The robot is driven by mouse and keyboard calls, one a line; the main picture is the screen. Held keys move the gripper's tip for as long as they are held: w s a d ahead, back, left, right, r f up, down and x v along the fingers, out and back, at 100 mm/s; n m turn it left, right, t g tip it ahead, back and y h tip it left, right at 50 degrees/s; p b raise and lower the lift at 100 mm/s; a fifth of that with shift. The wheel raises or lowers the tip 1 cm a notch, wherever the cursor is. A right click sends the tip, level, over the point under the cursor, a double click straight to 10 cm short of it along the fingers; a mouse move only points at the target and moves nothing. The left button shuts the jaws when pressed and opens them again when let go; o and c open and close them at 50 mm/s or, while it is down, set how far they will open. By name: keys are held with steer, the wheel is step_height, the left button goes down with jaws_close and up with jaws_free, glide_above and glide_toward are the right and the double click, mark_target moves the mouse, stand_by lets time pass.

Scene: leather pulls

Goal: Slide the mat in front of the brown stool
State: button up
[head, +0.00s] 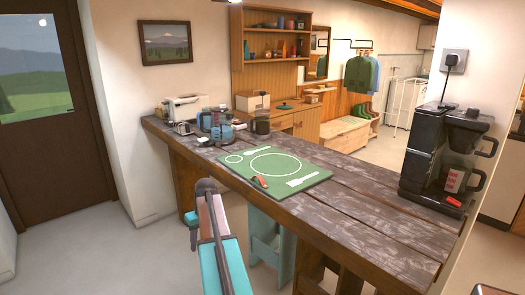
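A green mat (310,163) lies flat on the dark wooden counter (355,206), printed with white outlines of a plate and cutlery. It lies above and behind a light blue stool (265,240). A brown wooden stool (330,265) stands to the right of the blue one, partly under the counter and cut off by the bottom edge. My arm rises from the bottom edge, and my gripper (205,187) seems to be at its upper end, in front of the counter and left of the mat. I cannot tell whether its fingers are open or shut.
A small red and dark object (260,182) lies on the mat's near edge. A black coffee maker (425,160) and a small red item (453,202) occupy the right end. Appliances and jars (215,120) crowd the left end. The counter right of the mat is bare.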

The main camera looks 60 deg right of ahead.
steer(key=s+d+r+t+h+p, duration=0.1)
steer(key=s+d+r, duration=0.2)
steer(key=d+r, duration=0.5)
steer(key=s+d+r+p, duration=0.15)
steer(key=d+r, duration=0.35)
steer(key=r, duration=0.5)
step_height(320, 180, up, 18)
steer(key=m+t+h, duration=0.1)
steer(key=h, duration=0.1)
glide_above(255, 174)
steer(key=s+a, duration=0.2)
steer(key=s, duration=0.3)
steer(key=shift+w+d+f, duration=0.15)
steer(key=shift+w+f, duration=0.05)
steer(key=shift+w, duration=0.05)
steer(key=shift+f+p, duration=0.1)
steer(key=shift+p, duration=0.2)
steer(key=shift+w+p+x, duration=0.1)
steer(key=shift+p+x, duration=0.65)
steer(key=shift+x, duration=2.65)
steer(key=shift+w+p+x, duration=0.15)
steer(key=shift+p+x, duration=0.6)
steer(key=shift+x, duration=2.7)
jaws_close()
steer(key=shift+s, duration=0.15)
